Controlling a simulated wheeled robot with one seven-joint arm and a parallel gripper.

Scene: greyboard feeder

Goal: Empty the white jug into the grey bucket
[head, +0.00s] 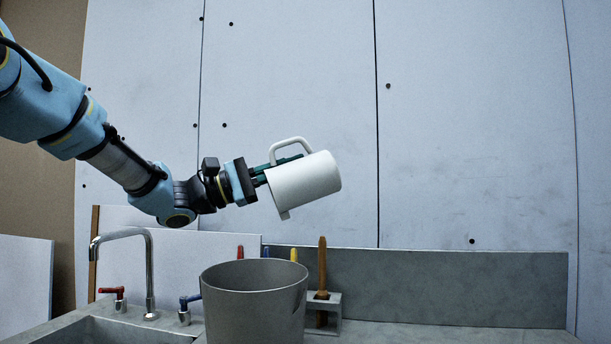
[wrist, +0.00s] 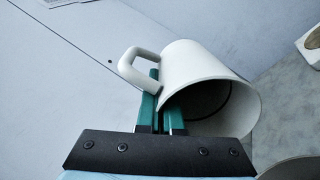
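The white jug (head: 306,182) is in the air above the grey bucket, tipped on its side. Its mouth and small spout face left and somewhat down, and its handle is on top. My gripper (head: 266,176) is shut on the jug near the handle side. In the wrist view, the green fingers (wrist: 160,118) are close together beside the handle of the jug (wrist: 196,63). The jug's inside shows a dark area; I cannot tell whether anything is in it. No stream shows. The grey bucket (head: 254,310) stands upright on the counter, below and left of the jug; its inner bottom is hidden.
A sink (head: 105,332) with a curved tap (head: 149,270) and red and blue handles lies left of the bucket. A wooden-handled tool (head: 322,265) stands in a grey holder (head: 334,310) behind the bucket. The counter (head: 450,335) to the right is clear.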

